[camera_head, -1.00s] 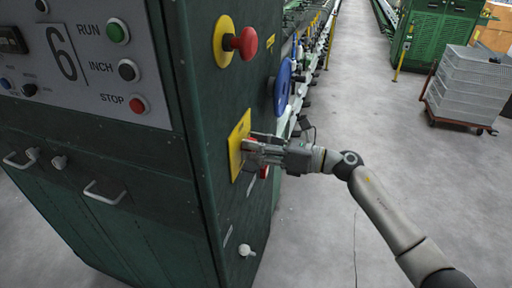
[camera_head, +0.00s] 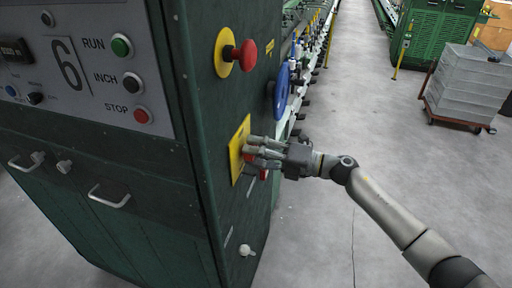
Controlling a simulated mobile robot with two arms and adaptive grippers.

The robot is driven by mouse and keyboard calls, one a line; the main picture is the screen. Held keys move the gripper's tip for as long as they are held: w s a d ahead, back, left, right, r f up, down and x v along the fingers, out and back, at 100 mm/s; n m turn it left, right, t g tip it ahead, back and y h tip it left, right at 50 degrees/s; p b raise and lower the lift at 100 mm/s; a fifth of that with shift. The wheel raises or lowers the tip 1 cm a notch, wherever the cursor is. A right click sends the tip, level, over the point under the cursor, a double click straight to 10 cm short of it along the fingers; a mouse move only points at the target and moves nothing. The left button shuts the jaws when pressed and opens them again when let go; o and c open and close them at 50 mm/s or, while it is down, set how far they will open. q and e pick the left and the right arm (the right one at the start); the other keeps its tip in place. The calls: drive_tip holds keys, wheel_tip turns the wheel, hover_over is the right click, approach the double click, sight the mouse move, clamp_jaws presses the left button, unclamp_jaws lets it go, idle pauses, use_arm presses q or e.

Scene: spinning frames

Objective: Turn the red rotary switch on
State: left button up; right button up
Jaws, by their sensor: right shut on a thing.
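The red rotary switch (camera_head: 264,174) is on a yellow plate (camera_head: 235,162) on the dark green side of the machine cabinet. Most of the switch is hidden behind my right gripper; only bits of red show. My right gripper (camera_head: 248,152) comes in from the right and its fingers are at the switch, close to the plate. The fingers are shut on the switch. The switch's exact angle cannot be told. My left gripper is not in view.
A red mushroom button (camera_head: 245,54) on a yellow disc is above the switch. A blue wheel (camera_head: 281,90) is behind it to the right. A grey control panel (camera_head: 70,75) faces left. A cart with grey crates (camera_head: 468,85) stands at the right. The floor between is clear.

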drive_tip(key=shift+w+m+p, duration=0.1)
drive_tip(key=shift+m+p, duration=0.65)
drive_tip(key=shift+m, duration=1.05)
drive_tip(key=o, duration=1)
drive_tip(key=v, duration=1.2)
drive_tip(key=shift+d, duration=0.1)
